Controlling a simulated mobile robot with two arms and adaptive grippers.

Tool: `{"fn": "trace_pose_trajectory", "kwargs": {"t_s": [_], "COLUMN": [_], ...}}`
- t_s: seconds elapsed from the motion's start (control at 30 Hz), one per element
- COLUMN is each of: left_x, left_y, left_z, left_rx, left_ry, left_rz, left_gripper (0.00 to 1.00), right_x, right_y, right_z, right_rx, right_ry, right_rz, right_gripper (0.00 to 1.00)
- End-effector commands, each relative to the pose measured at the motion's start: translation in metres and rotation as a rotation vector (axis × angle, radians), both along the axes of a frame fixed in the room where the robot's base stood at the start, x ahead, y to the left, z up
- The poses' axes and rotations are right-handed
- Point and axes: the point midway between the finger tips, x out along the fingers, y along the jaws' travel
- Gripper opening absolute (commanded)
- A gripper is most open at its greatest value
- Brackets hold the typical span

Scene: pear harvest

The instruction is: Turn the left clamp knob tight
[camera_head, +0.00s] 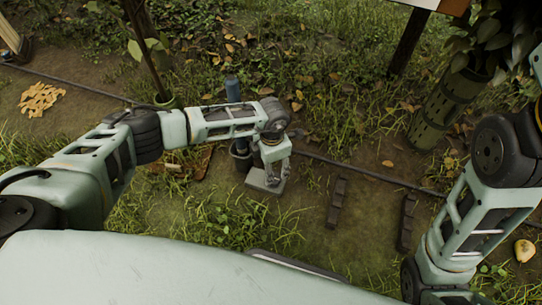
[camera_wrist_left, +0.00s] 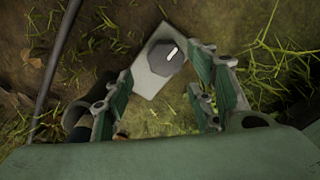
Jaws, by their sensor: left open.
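The clamp knob (camera_wrist_left: 165,57) is a dark, faceted, round knob with a white mark on its top. It sits on a pale grey rectangular plate (camera_wrist_left: 148,84) in the left wrist view. The plate also shows in the head view (camera_head: 256,183), below my left gripper (camera_head: 276,172), which hides the knob there. In the left wrist view my left gripper (camera_wrist_left: 163,98) is open and empty, its green-padded fingers apart on either side of the plate. The knob lies ahead of the fingertips and is not touched. My right arm shows at the right, but its gripper is out of view.
A dark pot (camera_head: 240,158) with a blue-grey post (camera_head: 233,91) stands close left of the plate. A thin dark hose (camera_head: 365,174) crosses the ground. Dark bars (camera_head: 337,203) lie to the right. A yellow pear (camera_head: 524,250) lies at far right. Slatted green tree guard (camera_head: 447,108) stands behind.

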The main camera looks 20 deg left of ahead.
Motion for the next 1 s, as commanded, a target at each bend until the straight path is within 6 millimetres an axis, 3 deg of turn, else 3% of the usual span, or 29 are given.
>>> {"fn": "trace_pose_trajectory", "kwargs": {"t_s": [0.2, 0.37, 1.0], "left_x": [0.001, 0.0, 0.0], "left_y": [0.002, 0.002, 0.002], "left_z": [0.043, 0.059, 0.063], "left_rx": [0.002, 0.003, 0.003], "left_ry": [-0.002, 0.0, 0.001], "left_rz": [0.0, 0.001, 0.001], "left_gripper": [0.51, 0.51, 0.51], "right_x": [0.0, 0.0, 0.0], "right_y": [0.0, 0.0, 0.0], "right_z": [0.0, 0.0, 0.0], "right_rx": [0.0, 0.0, 0.001], "right_ry": [-0.001, -0.001, -0.001], "right_rz": [0.0, 0.0, 0.0], "right_gripper": [0.51, 0.51, 0.51]}}
